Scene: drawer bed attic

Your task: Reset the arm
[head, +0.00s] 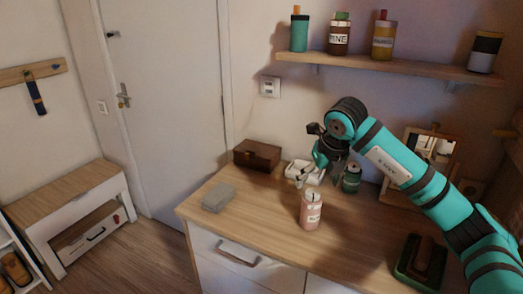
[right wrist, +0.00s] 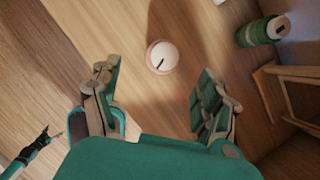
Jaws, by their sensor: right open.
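My right arm comes in from the right in the head view, and its gripper (head: 325,158) hangs above the wooden dresser top (head: 260,215). In the right wrist view the right gripper (right wrist: 158,88) has its two fingers wide apart with nothing between them. A pink jar (head: 311,210) stands upright on the dresser, below and in front of the gripper. Its round top (right wrist: 162,57) shows beyond the fingertips in the wrist view, apart from them. A small teal arm with a dark gripper (right wrist: 42,142), seemingly my left, shows at the lower left there; its jaws are too small to judge.
A green can (head: 351,179), a white object (head: 304,172), a brown box (head: 257,155) and a grey box (head: 218,198) stand on the dresser. A green tray (head: 405,268) is at front right, a framed mirror (head: 432,150) behind. A shelf (head: 390,66) with jars hangs above.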

